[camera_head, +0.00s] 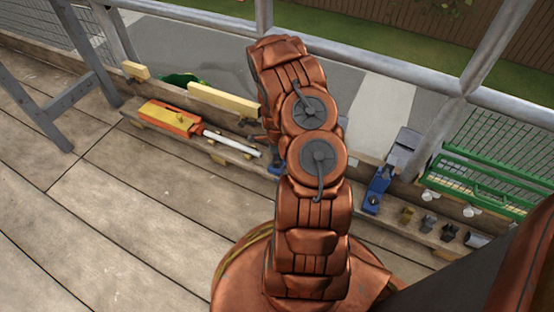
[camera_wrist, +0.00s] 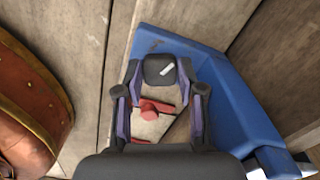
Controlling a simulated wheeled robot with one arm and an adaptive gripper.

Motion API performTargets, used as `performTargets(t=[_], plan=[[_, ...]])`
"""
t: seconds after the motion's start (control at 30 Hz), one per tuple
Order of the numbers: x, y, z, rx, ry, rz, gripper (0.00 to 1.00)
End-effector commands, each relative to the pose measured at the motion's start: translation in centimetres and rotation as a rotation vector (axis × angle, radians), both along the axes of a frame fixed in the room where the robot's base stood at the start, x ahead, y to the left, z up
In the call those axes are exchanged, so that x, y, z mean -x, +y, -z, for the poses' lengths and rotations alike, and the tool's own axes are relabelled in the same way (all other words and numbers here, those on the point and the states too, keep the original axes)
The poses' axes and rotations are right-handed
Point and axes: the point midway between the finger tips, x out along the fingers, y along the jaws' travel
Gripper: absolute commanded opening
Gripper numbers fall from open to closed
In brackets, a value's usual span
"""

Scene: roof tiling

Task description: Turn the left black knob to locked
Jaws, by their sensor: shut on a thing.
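In the wrist view, a black knob (camera_wrist: 158,66) with a short white mark sits by a blue housing (camera_wrist: 222,95). The white mark is slightly tilted, rising to the right. My gripper (camera_wrist: 160,76) has its two fingers on either side of the knob and is shut on it. A red part with a round cap (camera_wrist: 150,110) shows between the fingers. In the head view my arm covers the gripper and the knob; only a bit of blue (camera_head: 275,167) shows beside the arm. Any locked label cannot be read.
Another blue fixture (camera_head: 376,190) stands to the right on the wooden ledge. Farther right are several small fittings (camera_head: 428,224) and a green rack (camera_head: 485,180). An orange tool (camera_head: 168,117) with a white tube lies left. Plank floor (camera_head: 120,210) is clear at left.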

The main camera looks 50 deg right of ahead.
Motion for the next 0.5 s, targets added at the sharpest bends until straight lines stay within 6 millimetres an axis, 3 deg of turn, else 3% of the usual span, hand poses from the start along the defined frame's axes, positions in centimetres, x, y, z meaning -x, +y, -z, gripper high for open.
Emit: performTargets(t=[0.5], plan=[[-0.01,-0.14,0.00,0.001,-0.002,0.478,0.04]])
